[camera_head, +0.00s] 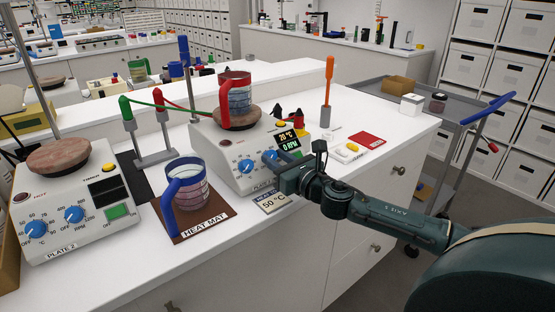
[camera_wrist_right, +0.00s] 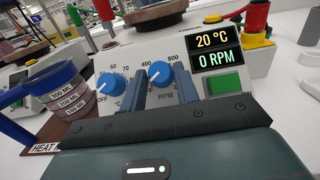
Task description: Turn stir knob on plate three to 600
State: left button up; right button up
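Plate three (camera_head: 222,150) is the white hot plate in the middle of the head view. Its display (camera_head: 288,140) reads 20 °C and 0 RPM, also in the wrist view (camera_wrist_right: 215,49). The blue stir knob (camera_wrist_right: 160,74) is the right one, marked RPM; its white mark points to the lower left. My right gripper (camera_wrist_right: 161,88) is at plate three's front, with one finger on each side of the stir knob. The knob nearly fills the gap; whether the fingers press on it does not show. My left gripper is out of view.
The blue heat knob (camera_wrist_right: 111,85) is just left of the gripper. A red-handled beaker (camera_head: 235,95) stands on plate three's top. A blue-handled beaker (camera_head: 184,186) stands on the heat mat (camera_head: 213,222) at front left. A green switch (camera_wrist_right: 224,84) is right of the knob.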

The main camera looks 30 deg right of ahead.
jog(key=c, duration=0.6)
jog(key=shift+o, duration=0.2)
